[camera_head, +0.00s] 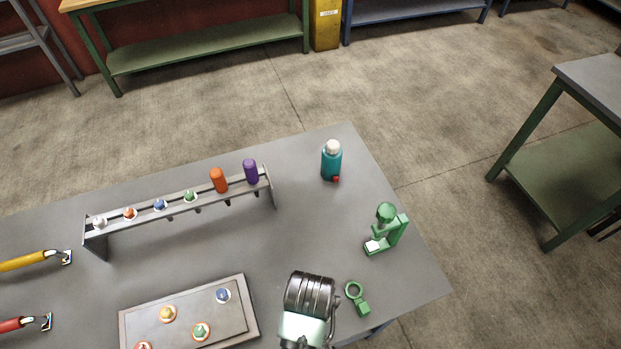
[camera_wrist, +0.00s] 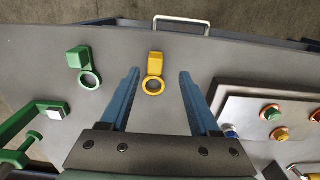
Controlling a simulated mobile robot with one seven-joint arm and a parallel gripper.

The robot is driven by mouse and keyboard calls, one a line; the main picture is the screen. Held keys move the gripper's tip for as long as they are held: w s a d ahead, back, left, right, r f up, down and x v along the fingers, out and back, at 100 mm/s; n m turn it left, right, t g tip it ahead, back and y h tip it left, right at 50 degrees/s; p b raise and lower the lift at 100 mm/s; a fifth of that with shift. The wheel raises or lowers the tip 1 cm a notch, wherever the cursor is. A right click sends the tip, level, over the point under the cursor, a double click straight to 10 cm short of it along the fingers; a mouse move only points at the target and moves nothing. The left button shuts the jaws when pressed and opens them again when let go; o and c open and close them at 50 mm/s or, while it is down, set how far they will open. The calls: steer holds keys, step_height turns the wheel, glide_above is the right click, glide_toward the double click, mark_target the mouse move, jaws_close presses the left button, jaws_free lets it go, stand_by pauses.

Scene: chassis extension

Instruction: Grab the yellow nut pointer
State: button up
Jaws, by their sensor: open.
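The yellow nut pointer (camera_wrist: 156,65) lies on the grey table in the wrist view, its block towards the top of the picture and its ring below. My gripper (camera_wrist: 159,73) is open, with one blue finger left of the pointer and one right of it. Clear gaps show on both sides, and neither finger seems to touch it. The height of the fingers above the table is hard to tell. In the head view I cannot see the yellow pointer; my arm covers part of that area.
A similar green pointer (camera_wrist: 83,68) lies to the left; it also shows in the head view (camera_head: 363,307). A green stand (camera_head: 396,230) and a teal bottle (camera_head: 331,162) are farther off. A plate with coloured pieces (camera_head: 250,317) lies left of my arm. A rack (camera_head: 94,243) stands behind it.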

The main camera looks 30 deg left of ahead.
steer(key=shift+w+f+p, duration=0.2)
steer(key=shift+f+p, duration=0.05)
steer(key=shift+f, duration=1.05)
steer(key=shift+w+f+p, duration=0.2)
steer(key=shift+f, duration=1.05)
jaws_close()
